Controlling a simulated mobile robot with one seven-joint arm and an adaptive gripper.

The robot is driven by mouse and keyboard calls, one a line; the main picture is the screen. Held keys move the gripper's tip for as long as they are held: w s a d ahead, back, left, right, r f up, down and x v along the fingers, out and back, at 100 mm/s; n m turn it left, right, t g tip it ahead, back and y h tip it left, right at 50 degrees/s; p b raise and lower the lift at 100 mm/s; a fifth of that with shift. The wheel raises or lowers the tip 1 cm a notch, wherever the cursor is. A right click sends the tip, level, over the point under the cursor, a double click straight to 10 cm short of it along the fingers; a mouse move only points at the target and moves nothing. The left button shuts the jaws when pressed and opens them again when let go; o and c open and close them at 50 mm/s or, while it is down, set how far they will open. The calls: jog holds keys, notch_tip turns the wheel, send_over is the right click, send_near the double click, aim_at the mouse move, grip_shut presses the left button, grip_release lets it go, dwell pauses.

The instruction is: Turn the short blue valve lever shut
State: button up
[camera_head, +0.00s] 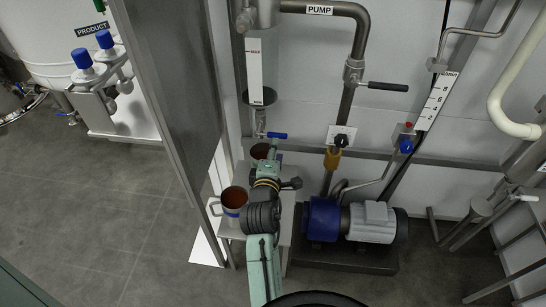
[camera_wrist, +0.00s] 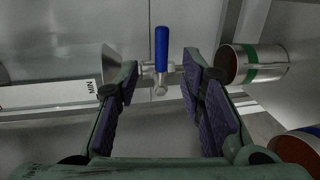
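The short blue valve lever (camera_head: 277,135) sits on a small metal valve below the funnel, in the head view. In the wrist view the blue lever (camera_wrist: 161,48) stands upright in the picture above its metal valve body (camera_wrist: 160,80). My gripper (camera_wrist: 158,80) is open, its two purple-padded fingers to the left and right of the valve, with gaps on both sides. The lever lies ahead of and between the fingertips; I see no contact. In the head view my gripper (camera_head: 272,158) is just below the lever, and my arm partly hides the small table.
A metal cup with a green band (camera_wrist: 258,64) is close to the right finger, and another cup (camera_wrist: 300,148) is at the lower right. A mug (camera_head: 233,200) stands on the small table. A metal funnel (camera_wrist: 114,66) is near the left finger. A blue pump (camera_head: 322,218) stands right.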

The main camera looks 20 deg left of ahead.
jog(key=shift+v, duration=1.4)
